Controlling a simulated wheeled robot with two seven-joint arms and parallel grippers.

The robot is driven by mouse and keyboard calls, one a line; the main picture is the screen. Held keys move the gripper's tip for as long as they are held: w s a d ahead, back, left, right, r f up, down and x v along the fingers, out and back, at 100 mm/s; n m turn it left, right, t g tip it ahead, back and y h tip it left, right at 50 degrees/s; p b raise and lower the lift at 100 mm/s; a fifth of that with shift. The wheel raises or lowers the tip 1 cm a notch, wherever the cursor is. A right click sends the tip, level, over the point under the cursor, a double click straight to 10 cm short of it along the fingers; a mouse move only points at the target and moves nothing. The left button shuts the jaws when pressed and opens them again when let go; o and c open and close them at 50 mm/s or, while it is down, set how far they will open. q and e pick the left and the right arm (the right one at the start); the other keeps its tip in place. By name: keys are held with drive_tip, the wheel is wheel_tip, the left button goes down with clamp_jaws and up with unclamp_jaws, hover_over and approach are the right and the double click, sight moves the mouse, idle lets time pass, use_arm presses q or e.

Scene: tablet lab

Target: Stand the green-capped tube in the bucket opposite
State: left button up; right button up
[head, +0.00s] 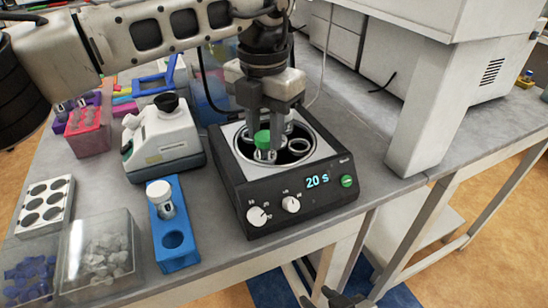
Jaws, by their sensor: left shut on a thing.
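The green-capped tube (262,139) is upright over the open bowl of the black centrifuge (303,207). My left gripper (270,132) points down and is shut on the tube near its cap. The tube's lower part is within the rotor area; I cannot tell whether it is inside a bucket or just above one. An open, empty-looking bucket (299,147) shows at the right of the bowl. The fingers hide part of the rotor behind the tube.
A blue rack (176,243) holding a white-capped tube (160,192) stands left of the centrifuge. Behind it is a white device with a black cup (163,140). Clear boxes and a white well block (45,203) fill the left front. The bench right of the centrifuge is clear up to a large white machine (424,95).

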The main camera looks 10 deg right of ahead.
use_arm(q)
drive_tip(key=shift+f, duration=0.2)
drive_tip(key=o, duration=0.9)
wheel_tip(320, 180, up, 16)
drive_tip(key=shift+s+f+p, duration=0.1)
drive_tip(key=shift+p, duration=0.2)
